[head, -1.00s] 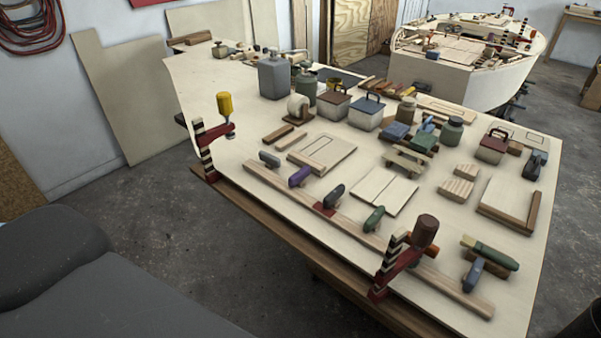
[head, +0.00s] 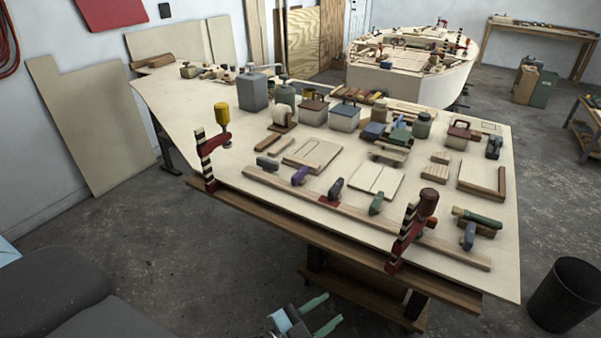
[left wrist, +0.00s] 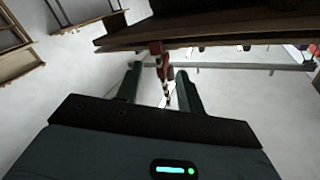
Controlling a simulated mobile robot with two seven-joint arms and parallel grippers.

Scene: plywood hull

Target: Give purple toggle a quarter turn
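The purple toggle (head: 299,175) sits on the long wooden strip (head: 355,212) near the table's front edge in the head view. It is between a grey-blue toggle (head: 267,163) on its left and a dark grey-blue toggle (head: 336,188) over a red patch on its right. A green toggle (head: 376,203) is farther right. My left gripper (head: 322,313) is low at the bottom of the head view, in front of the table and well apart from the purple toggle. Its green fingers are open and empty, also in the left wrist view (left wrist: 159,85). My right gripper is not in view.
Two upright clamps stand at the table's front edge, one with a yellow handle (head: 222,115), one with a brown handle (head: 429,200). The left wrist view shows the table's edge (left wrist: 210,38) ahead. A black bin (head: 565,297) stands at the right.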

